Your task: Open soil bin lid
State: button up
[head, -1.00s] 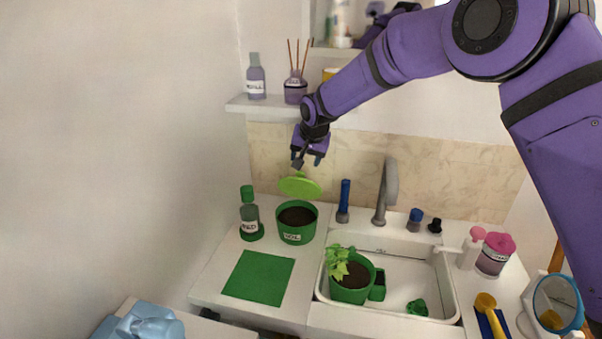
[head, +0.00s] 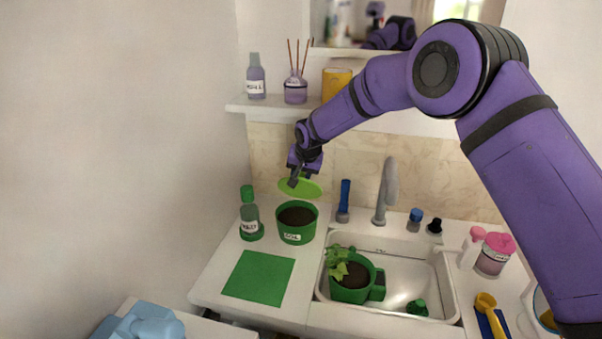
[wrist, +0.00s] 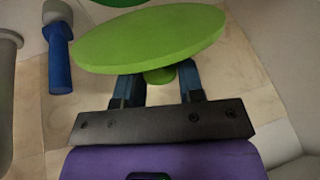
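The soil bin (head: 296,235) is a round green pot labelled SOIL on the counter, and dark soil shows in its open top. Its light green disc lid (head: 312,189) is above and behind the bin's mouth, apart from the front rim. My gripper (head: 297,178) is at the lid's upper side. In the wrist view the lid (wrist: 150,38) lies across the fingertips, and its small knob (wrist: 160,75) sits between the two fingers (wrist: 160,88). The fingers appear closed on the knob. Any link between lid and bin is hidden.
A green bottle (head: 249,217) stands left of the bin, with a green mat (head: 258,278) in front. Right are a blue-handled tool (head: 344,200), the faucet (head: 387,190) and a sink (head: 438,290) holding a potted plant (head: 350,277). A shelf (head: 240,106) with bottles is above.

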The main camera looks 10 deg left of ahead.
grip_shut()
jog(key=shift+w+r, duration=0.15)
jog(key=shift+w, duration=0.8)
jog(key=o, duration=0.5)
grip_release()
jog(key=shift+s, duration=0.1)
jog(key=shift+r, duration=0.1)
jog(key=v, duration=1)
jog(key=shift+s+d+r, duration=0.15)
jog(key=shift+r, duration=0.15)
